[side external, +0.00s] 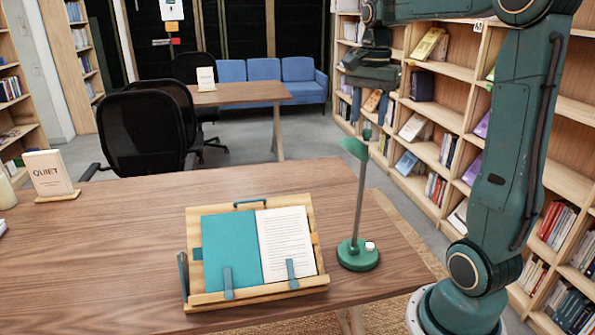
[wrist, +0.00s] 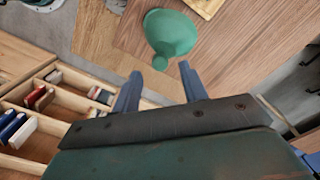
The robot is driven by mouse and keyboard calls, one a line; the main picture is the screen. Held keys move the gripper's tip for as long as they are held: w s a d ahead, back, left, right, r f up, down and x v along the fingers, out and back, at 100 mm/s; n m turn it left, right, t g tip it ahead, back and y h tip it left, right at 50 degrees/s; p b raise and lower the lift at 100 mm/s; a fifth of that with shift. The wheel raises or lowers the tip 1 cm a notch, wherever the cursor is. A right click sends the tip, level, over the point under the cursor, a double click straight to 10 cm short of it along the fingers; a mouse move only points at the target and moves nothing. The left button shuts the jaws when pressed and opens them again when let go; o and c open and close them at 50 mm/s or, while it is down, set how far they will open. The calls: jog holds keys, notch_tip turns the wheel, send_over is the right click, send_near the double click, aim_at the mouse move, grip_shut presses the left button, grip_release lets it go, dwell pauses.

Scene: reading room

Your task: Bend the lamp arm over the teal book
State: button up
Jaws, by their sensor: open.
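The open book (side external: 232,248) has a teal left page and a printed white right page. It lies on a tilted wooden stand (side external: 313,277), held by blue-grey clips. The green lamp (side external: 357,257) stands just right of the stand, with a round base and an upright stem. Its shade (side external: 353,148) is at the top, with a small knob above it. My gripper (side external: 369,118) points down just above the lamp head, fingers apart and empty. In the wrist view, the shade (wrist: 168,32) lies just beyond the open fingertips (wrist: 160,70). The book is out of the wrist view.
A "QUIET" sign (side external: 50,173) stands at the table's left. The wooden table (side external: 120,235) is clear between sign and stand. Bookshelves (side external: 440,110) rise behind and right of my arm. Black chairs (side external: 140,133), a second table (side external: 240,92) and a blue sofa (side external: 264,72) are behind.

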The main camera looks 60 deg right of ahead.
aim_at(367, 130)
jog(key=shift+f, duration=1.55)
grip_shut()
